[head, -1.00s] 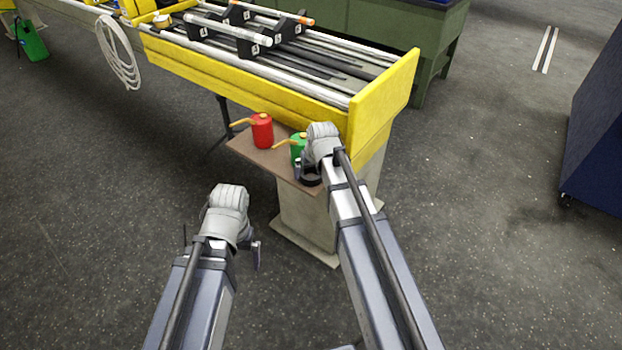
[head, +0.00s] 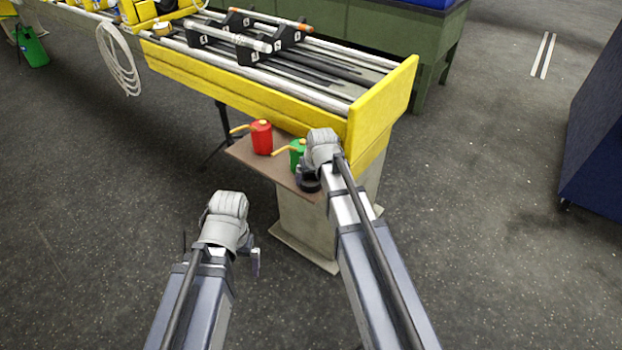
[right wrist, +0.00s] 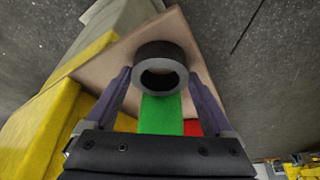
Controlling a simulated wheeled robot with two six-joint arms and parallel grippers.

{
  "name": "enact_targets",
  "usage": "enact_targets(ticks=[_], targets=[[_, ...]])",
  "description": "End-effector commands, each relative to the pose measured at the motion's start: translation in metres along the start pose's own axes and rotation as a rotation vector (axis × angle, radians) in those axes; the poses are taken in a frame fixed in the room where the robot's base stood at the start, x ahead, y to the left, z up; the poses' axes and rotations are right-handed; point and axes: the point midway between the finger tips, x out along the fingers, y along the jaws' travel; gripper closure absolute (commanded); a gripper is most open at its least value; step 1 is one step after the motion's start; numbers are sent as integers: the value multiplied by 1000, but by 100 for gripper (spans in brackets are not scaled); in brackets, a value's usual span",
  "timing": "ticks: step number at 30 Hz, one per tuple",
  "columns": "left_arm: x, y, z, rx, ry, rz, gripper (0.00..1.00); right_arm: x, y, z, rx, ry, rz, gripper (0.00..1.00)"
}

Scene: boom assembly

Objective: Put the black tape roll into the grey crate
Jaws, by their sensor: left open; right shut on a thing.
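The black tape roll (head: 309,183) is at the front right corner of the small brown shelf, beside the green can. My right gripper (head: 307,174) is shut on it; in the right wrist view the roll (right wrist: 160,52) sits between the two fingers of the gripper (right wrist: 160,78), its hole facing the camera. I cannot tell whether the roll still touches the shelf. My left gripper (head: 222,245) is open and empty, low over the floor at the left; its fingers are partly hidden by its wrist. I see no grey crate in these views.
The brown shelf (head: 262,168) also holds a red can (head: 261,138) and a green can (head: 298,152) with orange spouts. A yellow-sided bench (head: 385,105) with rods rises right behind it. A blue cabinet (head: 595,150) stands at far right. The floor between is clear.

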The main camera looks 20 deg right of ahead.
Motion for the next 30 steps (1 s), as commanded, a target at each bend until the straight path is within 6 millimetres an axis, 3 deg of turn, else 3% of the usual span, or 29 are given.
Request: enact_targets(ticks=[14, 30], targets=[[-29, -3, 2, 0, 0, 0, 0, -27, 0, -12, 0, 0, 0, 71], [-99, -9, 6, -1, 0, 0, 0, -92, 0, -38, 0, 0, 0, 71]])
